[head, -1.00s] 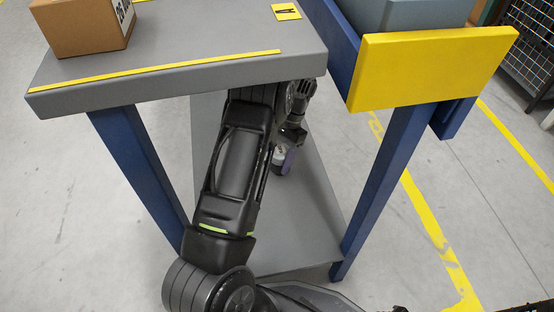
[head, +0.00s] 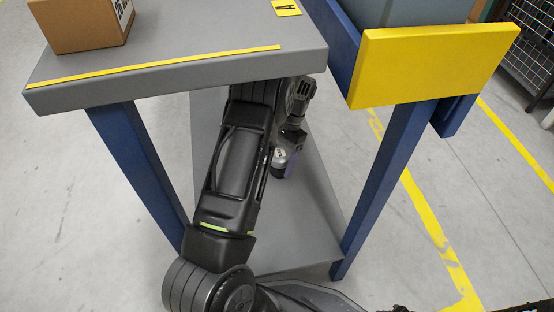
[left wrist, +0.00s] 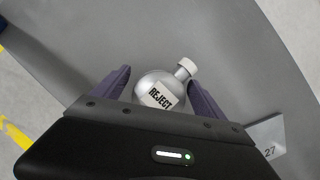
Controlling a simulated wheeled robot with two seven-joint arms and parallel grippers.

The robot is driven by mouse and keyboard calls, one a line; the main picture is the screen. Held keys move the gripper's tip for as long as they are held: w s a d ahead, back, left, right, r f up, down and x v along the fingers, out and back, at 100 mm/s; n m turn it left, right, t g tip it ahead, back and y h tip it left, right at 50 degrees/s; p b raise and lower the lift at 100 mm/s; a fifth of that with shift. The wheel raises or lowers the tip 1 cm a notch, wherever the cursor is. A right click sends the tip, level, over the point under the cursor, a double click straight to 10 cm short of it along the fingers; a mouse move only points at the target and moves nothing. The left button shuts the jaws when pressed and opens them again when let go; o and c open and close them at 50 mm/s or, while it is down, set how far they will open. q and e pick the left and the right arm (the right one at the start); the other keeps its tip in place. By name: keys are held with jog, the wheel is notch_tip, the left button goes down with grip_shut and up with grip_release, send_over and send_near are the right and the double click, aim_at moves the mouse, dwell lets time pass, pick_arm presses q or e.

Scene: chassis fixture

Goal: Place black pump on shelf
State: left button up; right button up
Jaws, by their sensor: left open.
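No black pump can be made out in either view. A silver round bottle (left wrist: 155,88) with a pale cap and a white "REJECT" label lies on the grey lower shelf (head: 312,215) under the table. The shelf also fills much of the left wrist view (left wrist: 235,45). My left gripper (head: 287,163) reaches under the tabletop, low over this shelf. In the left wrist view its purple fingers (left wrist: 160,78) are spread, one on each side of the bottle. I cannot tell whether they touch it. My right gripper is not in view.
The grey tabletop (head: 180,65) overhangs my left arm and carries a cardboard box (head: 85,22). Blue legs (head: 385,185) flank the shelf opening. A yellow panel (head: 430,65) fronts a grey bin at the right. A tag marked 27 (left wrist: 268,138) lies near my left gripper.

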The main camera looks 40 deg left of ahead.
pick_arm(q)
jog(key=shift+r, duration=0.1)
jog(key=shift+r, duration=0.3)
jog(key=p+v, duration=0.3)
jog(key=v, duration=0.5)
jog(key=shift+s+p, duration=0.15)
jog(key=shift+p, duration=0.15)
